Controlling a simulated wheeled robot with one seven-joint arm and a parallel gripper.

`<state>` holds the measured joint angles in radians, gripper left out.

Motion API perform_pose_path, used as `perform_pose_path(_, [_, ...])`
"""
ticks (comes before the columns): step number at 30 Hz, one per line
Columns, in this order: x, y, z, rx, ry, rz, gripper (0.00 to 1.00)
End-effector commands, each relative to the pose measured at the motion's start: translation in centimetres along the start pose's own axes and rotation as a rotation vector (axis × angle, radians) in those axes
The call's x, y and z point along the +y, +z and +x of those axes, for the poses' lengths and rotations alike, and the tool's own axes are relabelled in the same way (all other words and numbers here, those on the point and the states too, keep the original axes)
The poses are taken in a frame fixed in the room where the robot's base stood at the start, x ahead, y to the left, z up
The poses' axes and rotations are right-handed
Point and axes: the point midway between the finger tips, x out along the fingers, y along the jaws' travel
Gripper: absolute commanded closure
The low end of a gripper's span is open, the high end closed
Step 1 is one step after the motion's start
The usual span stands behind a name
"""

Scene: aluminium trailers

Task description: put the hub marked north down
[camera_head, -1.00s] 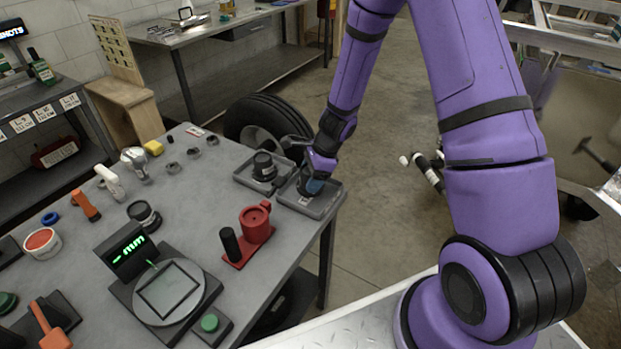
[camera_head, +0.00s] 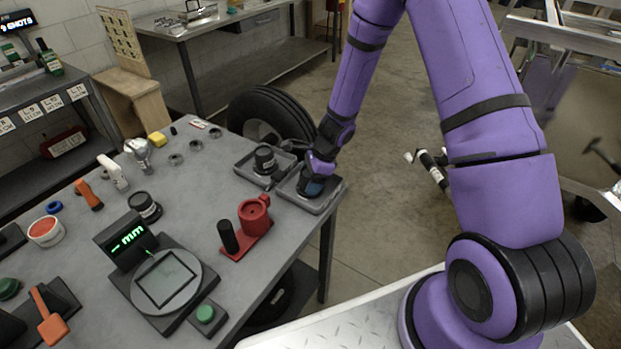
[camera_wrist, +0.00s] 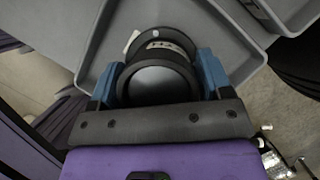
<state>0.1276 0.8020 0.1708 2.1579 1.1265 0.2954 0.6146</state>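My gripper (camera_head: 312,184) is low over the right-hand grey tray (camera_head: 327,206) at the table's corner. In the wrist view its two blue fingers (camera_wrist: 158,80) sit against both sides of a dark round hub (camera_wrist: 155,52). A pale label with dark lettering shows on the hub's side, upside down and too partial to read surely. The hub is within the outline of the grey tray (camera_wrist: 93,60). I cannot tell whether its underside touches the tray floor. A second dark hub (camera_head: 265,158) stands in the left-hand tray (camera_head: 243,168), clear of my gripper.
A red holder with a black post (camera_head: 254,220) stands left of the trays. A measuring device with a green "mm" display (camera_head: 128,240) is further left. Small rings (camera_head: 176,159) lie towards the back. A tyre (camera_head: 270,112) stands behind the table. The table's right edge is close to my gripper.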

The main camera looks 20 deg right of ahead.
Motion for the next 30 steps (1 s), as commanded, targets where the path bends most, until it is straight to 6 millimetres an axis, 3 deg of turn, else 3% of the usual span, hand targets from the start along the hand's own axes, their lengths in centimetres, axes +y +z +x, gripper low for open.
perform_pose_path(2, [0.0, 0.0, 0.0, 0.0, 0.0, 0.0, 0.11])
perform_pose_path(14, [0.0, 0.2, -0.7, 0.001, -0.002, -0.001, 0.11])
perform_pose_path(30, [0.0, 0.2, -9.7, 0.001, -0.002, -0.002, 0.11])
